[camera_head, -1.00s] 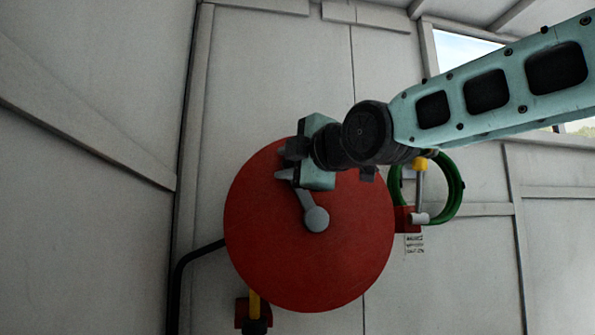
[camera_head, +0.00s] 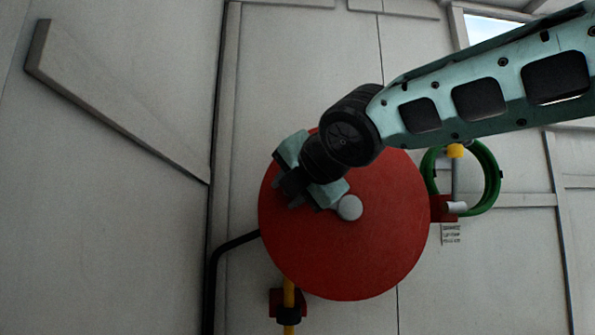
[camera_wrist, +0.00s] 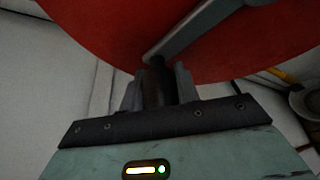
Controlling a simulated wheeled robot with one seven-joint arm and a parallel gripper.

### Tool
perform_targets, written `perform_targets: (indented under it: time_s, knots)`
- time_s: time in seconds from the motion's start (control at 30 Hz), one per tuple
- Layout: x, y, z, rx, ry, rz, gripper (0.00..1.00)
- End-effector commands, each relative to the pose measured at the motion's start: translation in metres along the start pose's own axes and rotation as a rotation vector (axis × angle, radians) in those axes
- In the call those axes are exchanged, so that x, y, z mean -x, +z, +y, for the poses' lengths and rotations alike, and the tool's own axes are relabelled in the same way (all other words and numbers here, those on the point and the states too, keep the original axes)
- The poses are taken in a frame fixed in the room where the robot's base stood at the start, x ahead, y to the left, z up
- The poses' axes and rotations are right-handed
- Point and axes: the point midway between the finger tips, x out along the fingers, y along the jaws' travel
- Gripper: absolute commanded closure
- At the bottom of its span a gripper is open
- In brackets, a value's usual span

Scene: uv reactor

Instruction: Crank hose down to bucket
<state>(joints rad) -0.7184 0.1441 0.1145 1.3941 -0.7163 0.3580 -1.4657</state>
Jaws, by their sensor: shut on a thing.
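The red hose reel disc (camera_head: 380,250) is mounted on the grey wall, and its crank has a round grey hub (camera_head: 349,208). My gripper (camera_head: 290,192) is at the disc's left, upper part and hides most of the crank arm. In the wrist view my gripper (camera_wrist: 157,88) is shut on the dark crank handle (camera_wrist: 155,75), at the end of the grey crank arm (camera_wrist: 195,30). The yellow hose (camera_head: 289,297) with a black end hangs below the disc; a yellow piece (camera_wrist: 284,76) shows at right in the wrist view, above a round greyish bucket-like rim (camera_wrist: 302,100).
A green ring (camera_head: 493,180) with a yellow-topped fitting and a red bracket (camera_head: 443,208) is on the wall right of the disc. A black pipe (camera_head: 232,245) runs along the wall at left.

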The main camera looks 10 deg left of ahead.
Motion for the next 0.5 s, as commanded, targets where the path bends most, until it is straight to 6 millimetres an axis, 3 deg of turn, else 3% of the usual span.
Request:
perform_targets:
  time_s: [0.5]
  knots:
    - [-0.009, -0.025, -0.027, 0.323, -0.129, -0.001, 1.0]
